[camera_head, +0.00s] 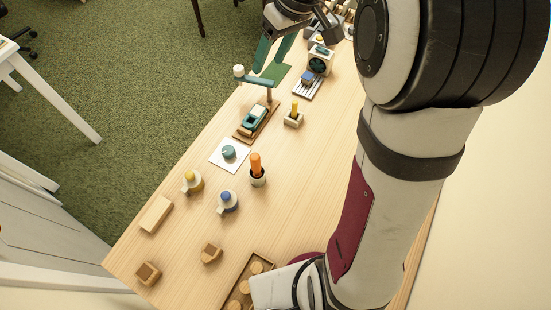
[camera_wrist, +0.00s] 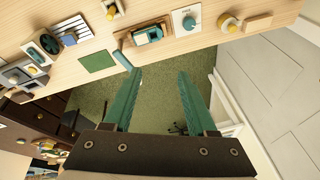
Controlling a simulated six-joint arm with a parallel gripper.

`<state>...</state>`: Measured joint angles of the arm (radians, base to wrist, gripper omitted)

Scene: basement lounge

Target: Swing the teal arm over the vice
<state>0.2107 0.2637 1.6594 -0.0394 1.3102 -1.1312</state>
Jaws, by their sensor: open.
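The teal arm (camera_head: 256,79) is a thin bar on an upright post, with a white knob (camera_head: 239,71) on its free end. It points out past the table's left edge. In the wrist view its teal bar (camera_wrist: 122,59) sticks out beyond the table edge. Beside the post is a teal and white device on a wooden base (camera_head: 255,117), perhaps the vice; it also shows in the wrist view (camera_wrist: 148,35). My gripper (camera_head: 267,64) is open, its teal fingers pointing down near the arm. In the wrist view my gripper (camera_wrist: 160,72) has nothing between its fingers.
A green mat (camera_head: 277,73) lies behind the arm. A white box with a dark round front (camera_head: 320,60) and a striped rack (camera_head: 308,85) stand right of it. Open floor lies left.

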